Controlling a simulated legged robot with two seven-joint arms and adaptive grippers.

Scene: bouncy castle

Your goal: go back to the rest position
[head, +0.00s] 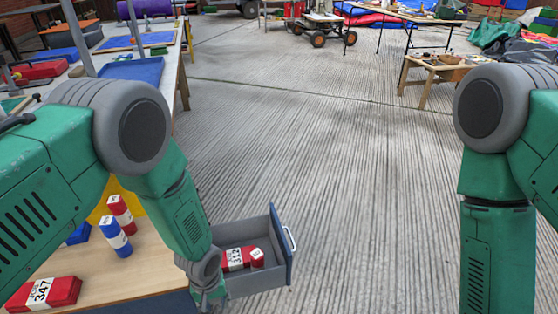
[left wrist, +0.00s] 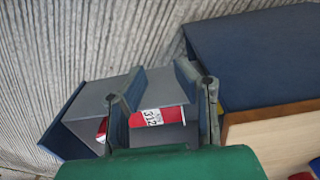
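My left gripper (left wrist: 161,72) is open, with its two fingers apart and nothing clearly held between them. In the head view my left gripper (head: 208,294) hangs beside the pulled-out grey drawer (head: 262,283), partly hidden by its own wrist. The drawer also shows in the left wrist view (left wrist: 90,97), beyond the fingers. A red item labelled 312 (head: 235,259) lies in the drawer and shows between the fingers in the left wrist view (left wrist: 157,117). My right arm comes down at the right of the head view; its gripper is out of frame.
The drawer's blue front (head: 281,243) juts into the room. The ribbed floor (head: 330,150) ahead is clear.

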